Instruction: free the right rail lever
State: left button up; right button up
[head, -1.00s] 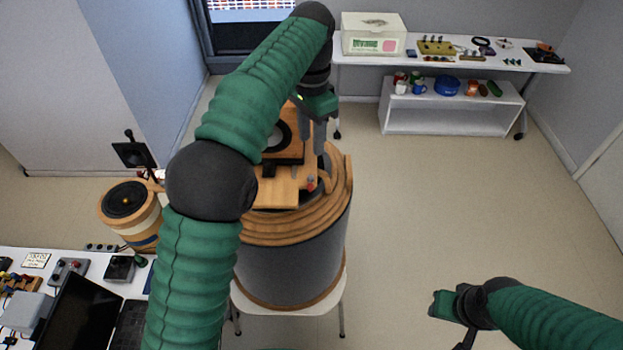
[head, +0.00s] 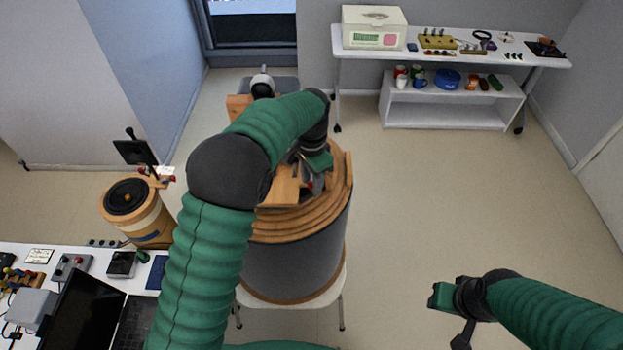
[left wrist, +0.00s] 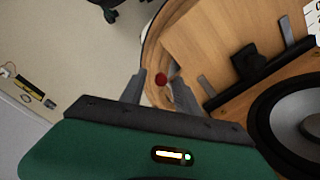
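The right rail lever shows as a small red knob (left wrist: 161,79) at the edge of the round wooden top in the left wrist view. In the head view a red spot (head: 310,184) shows beside my left gripper (head: 314,172). In the left wrist view the fingers of my left gripper (left wrist: 162,92) are apart, one on each side of the knob. I cannot tell whether they touch it. A wooden board (head: 281,190) lies on the drum-like stand (head: 297,258), partly hidden by my arm. My right gripper (head: 441,296) is away over the floor at lower right.
A grey speaker cone (left wrist: 300,115) and a black fitting (left wrist: 248,63) are close beside the left gripper. A bench with a laptop (head: 80,310) is at lower left. A white shelf table (head: 450,60) stands at the back right. The floor at right is clear.

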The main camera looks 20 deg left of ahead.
pick_arm(q)
jog(key=shift+a, duration=0.2)
grip_shut()
jog(key=shift+d, duration=0.1)
jog(key=shift+d+n, duration=0.1)
jog(key=shift+n, duration=0.2)
jog(key=shift+w+d+n+p, duration=0.5)
jog(key=shift+w+n+p, duration=0.2)
jog(key=shift+n, duration=1.55)
jog(key=shift+w+d+n+p, duration=0.5)
jog(key=shift+n+p, duration=0.25)
jog(key=shift+n, duration=1.45)
jog(key=shift+w+d+n+p, duration=0.45)
jog(key=shift+w+n+p, duration=0.3)
jog(key=shift+n, duration=1.5)
